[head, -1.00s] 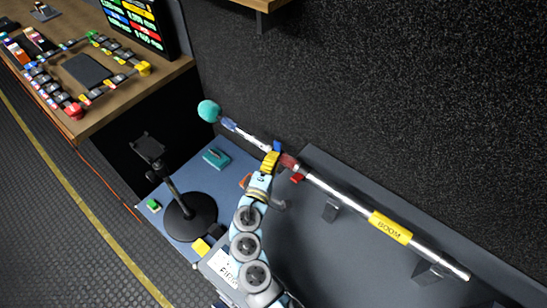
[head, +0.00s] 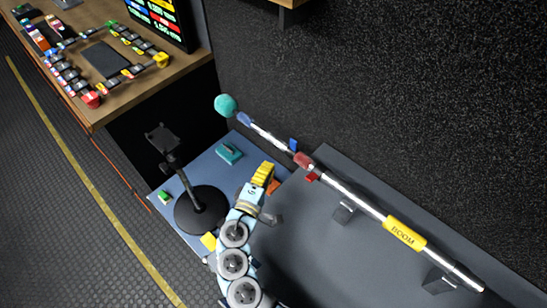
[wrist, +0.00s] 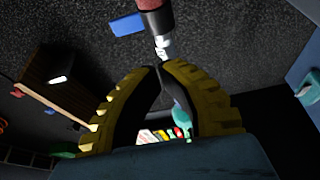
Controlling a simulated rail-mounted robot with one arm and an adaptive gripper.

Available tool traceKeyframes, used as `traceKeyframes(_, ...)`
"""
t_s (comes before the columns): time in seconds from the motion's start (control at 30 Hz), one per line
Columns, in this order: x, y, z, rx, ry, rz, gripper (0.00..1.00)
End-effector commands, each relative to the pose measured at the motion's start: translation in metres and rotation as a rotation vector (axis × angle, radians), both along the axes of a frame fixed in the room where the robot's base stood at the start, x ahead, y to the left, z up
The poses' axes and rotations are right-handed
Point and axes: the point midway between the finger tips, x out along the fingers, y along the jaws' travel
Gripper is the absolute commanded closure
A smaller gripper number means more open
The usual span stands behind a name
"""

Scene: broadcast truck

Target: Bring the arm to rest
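My arm reaches up from the bottom of the head view. Its yellow-fingered gripper (head: 264,173) is below and left of the boom pole, apart from it. In the wrist view the two curved fingers of my gripper (wrist: 160,66) meet at their tips, with nothing seen held between them. The boom pole (head: 355,199) slants down to the right, with a teal foam tip (head: 225,104), a red section (head: 303,160) and a yellow BOOM label (head: 404,233). In the wrist view the pole's red section (wrist: 155,18) shows just beyond the fingertips.
Dark brackets (head: 345,211) stand along the pole on the grey surface (head: 300,235). A black round-based stand (head: 201,210) and a teal object (head: 229,153) are left of my arm. A wooden desk (head: 110,95) is at upper left, a dark wall (head: 400,90) behind.

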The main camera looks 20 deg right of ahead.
Motion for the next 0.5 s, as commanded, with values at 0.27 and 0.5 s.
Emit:
traceKeyframes(0.27,-0.016,0.014,-0.001,-0.001,0.002,-0.002,1.0)
traceKeyframes(0.5,-0.017,0.016,-0.001,0.0,0.001,-0.002,1.0)
